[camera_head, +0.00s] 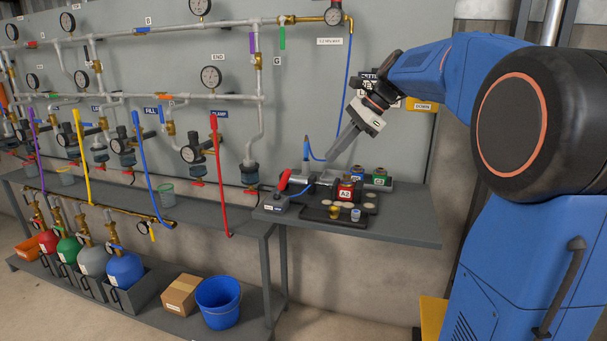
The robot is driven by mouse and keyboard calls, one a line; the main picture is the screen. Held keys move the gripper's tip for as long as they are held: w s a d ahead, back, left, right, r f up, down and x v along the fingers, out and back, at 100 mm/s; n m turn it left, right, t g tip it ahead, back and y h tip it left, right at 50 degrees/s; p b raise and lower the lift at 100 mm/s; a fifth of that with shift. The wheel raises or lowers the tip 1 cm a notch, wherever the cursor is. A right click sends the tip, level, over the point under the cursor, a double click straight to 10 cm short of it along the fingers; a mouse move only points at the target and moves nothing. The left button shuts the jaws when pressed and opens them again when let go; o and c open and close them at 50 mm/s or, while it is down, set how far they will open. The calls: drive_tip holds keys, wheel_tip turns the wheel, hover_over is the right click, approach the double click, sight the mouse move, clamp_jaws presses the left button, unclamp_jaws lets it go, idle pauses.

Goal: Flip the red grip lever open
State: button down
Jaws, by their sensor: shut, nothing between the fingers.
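A short red grip lever (284,180) tilts up at the left end of the small bench, on a dark block with labels on its front. My gripper (329,158) is shut and empty. It points down and left, above the bench fixture and to the right of the short red grip. A gap shows between them in the picture; the depth between them is hard to judge. A long red lever (222,185) also hangs below a gauge valve on the wall panel, farther left.
Near my gripper, a red A2 container (345,191), a green-marked one (380,178) and small cups (335,212) stand on the bench (405,228). A blue hose (347,80) hangs behind my gripper. Long coloured levers line the panel. A blue bucket (218,303) stands below.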

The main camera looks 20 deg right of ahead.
sight(284, 180)
drive_tip(key=shift+w+d+r, duration=0.2)
drive_tip(key=shift+w+d, duration=0.05)
drive_tip(key=shift+w, duration=0.05)
drive_tip(key=x, duration=0.9)
drive_tip(key=shift+a+f, duration=0.25)
drive_tip(key=shift+w+a+r, duration=0.1)
drive_tip(key=shift+a+r, duration=0.1)
drive_tip(key=shift+a, duration=0.45)
drive_tip(key=shift+w+a+r, duration=0.1)
drive_tip(key=shift+a+r, duration=0.1)
drive_tip(key=shift+a, duration=0.45)
drive_tip(key=shift+w+a+r, duration=0.1)
drive_tip(key=shift+a+r, duration=0.1)
drive_tip(key=shift+a, duration=0.45)
drive_tip(key=shift+a+r, duration=0.1)
